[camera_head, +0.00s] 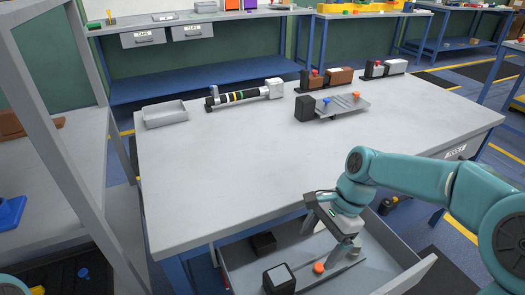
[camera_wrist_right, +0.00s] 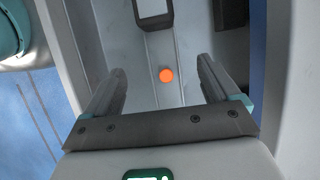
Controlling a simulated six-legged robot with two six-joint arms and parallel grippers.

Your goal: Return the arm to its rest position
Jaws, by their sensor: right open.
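My right arm reaches in from the right in the head view, and my right gripper (camera_head: 328,240) points down over an open drawer (camera_head: 236,280) at the table's front. In the right wrist view the gripper's two fingers (camera_wrist_right: 160,80) stand wide apart with nothing held between them. A small round orange piece (camera_head: 318,267) lies in the drawer below the gripper; it also shows between the fingers in the right wrist view (camera_wrist_right: 166,75). My left gripper is not in view; only a bit of teal arm shows at the bottom left corner.
The drawer also holds a dark block with a pale top (camera_head: 279,278) and a black block (camera_head: 263,243). On the grey table (camera_head: 220,160) are a shallow tray (camera_head: 165,114), a striped cylinder device (camera_head: 240,96) and a fixture plate (camera_head: 343,106). The table's front middle is clear.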

